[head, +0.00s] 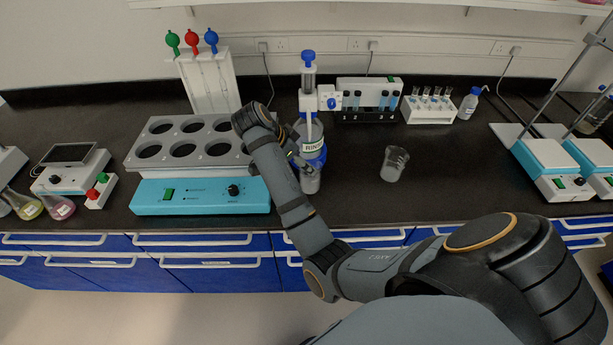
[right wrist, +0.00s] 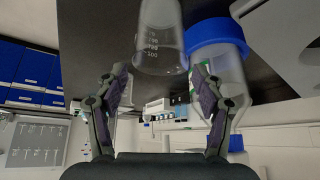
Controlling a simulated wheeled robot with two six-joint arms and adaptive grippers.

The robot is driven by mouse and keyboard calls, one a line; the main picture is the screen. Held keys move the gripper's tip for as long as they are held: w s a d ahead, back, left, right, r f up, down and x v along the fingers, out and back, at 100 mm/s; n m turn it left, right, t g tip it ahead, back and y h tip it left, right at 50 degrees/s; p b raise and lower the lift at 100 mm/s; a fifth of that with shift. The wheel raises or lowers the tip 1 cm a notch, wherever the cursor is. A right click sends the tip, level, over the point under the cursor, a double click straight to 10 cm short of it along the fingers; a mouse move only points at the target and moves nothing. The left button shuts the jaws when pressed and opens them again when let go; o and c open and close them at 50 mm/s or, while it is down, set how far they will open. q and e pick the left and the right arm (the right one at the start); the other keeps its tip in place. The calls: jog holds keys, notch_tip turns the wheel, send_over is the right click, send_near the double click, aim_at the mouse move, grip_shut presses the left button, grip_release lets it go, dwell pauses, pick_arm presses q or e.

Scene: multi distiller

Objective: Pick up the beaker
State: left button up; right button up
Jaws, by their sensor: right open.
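A clear graduated beaker (head: 394,168) stands upright on the black bench, right of the dispenser bottle (head: 312,142) with blue parts and a printed label. A second clear vessel (head: 310,183) shows at the bottle's foot. My right gripper (head: 298,158) is beside the bottle, partly hidden by my arm. In the right wrist view, my right gripper (right wrist: 158,90) is open and empty. A graduated clear vessel (right wrist: 160,40) shows beyond and between its fingertips, apart from them. A blue-ringed clear body (right wrist: 216,50) is close to the right finger. I cannot tell which head-view vessel this is.
A grey block with several round holes (head: 160,130) sits on a turquoise heater left of my arm. Tube racks (head: 428,110) stand behind the beaker. Turquoise stirrers (head: 548,160) stand at right. The bench around the right beaker is clear.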

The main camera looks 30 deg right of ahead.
jog(key=b+x, duration=0.1)
jog(key=x, duration=0.3)
jog(key=shift+s+a+b, duration=0.15)
jog(key=shift+b, duration=0.25)
jog(key=shift+b+x, duration=0.35)
jog(key=shift+x, duration=0.75)
jog(key=shift+p+x, duration=0.45)
jog(key=shift+x, duration=0.7)
jog(key=shift+d+f, duration=0.25)
jog(key=shift+d, duration=0.1)
jog(key=shift+c, duration=0.7)
jog(key=c, duration=0.9)
pick_arm(q)
notch_tip(320, 180, down, 3)
jog(key=shift+s+r, duration=0.1)
jog(key=shift+s, duration=0.05)
pick_arm(e)
jog(key=shift+o, duration=0.2)
pick_arm(q)
jog(key=shift+r, duration=0.1)
